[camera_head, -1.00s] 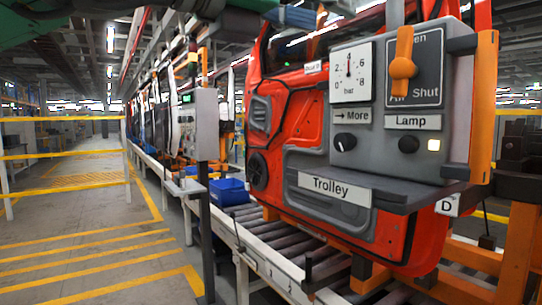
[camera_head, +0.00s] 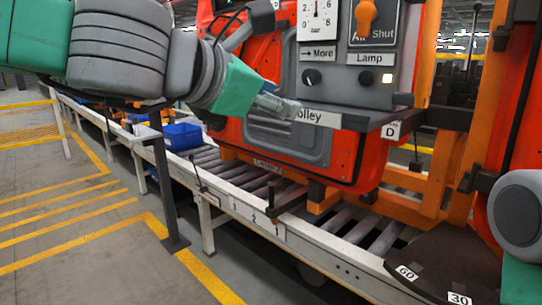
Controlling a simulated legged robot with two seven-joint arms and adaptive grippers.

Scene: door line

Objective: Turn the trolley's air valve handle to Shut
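The orange air valve handle (camera_head: 367,18) stands upright on its black plate, with its top cut off by the frame edge. "Shut" shows on the plate (camera_head: 383,34) to the lower right of the handle; the upper label is out of view. The plate is on the grey trolley panel (camera_head: 335,90). My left gripper (camera_head: 293,108) is in front of the panel's lower left, over the start of the "Trolley" label, below and left of the handle and apart from it. Its fingers look close together, but their opening is unclear. My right gripper is out of view.
The pressure gauge (camera_head: 317,20), a black "More" knob (camera_head: 311,77) and a lamp knob (camera_head: 366,79) share the panel. A dark ledge (camera_head: 372,122) juts out below. Orange posts (camera_head: 481,110) stand at right. The roller conveyor (camera_head: 240,190) runs beneath; floor at left is open.

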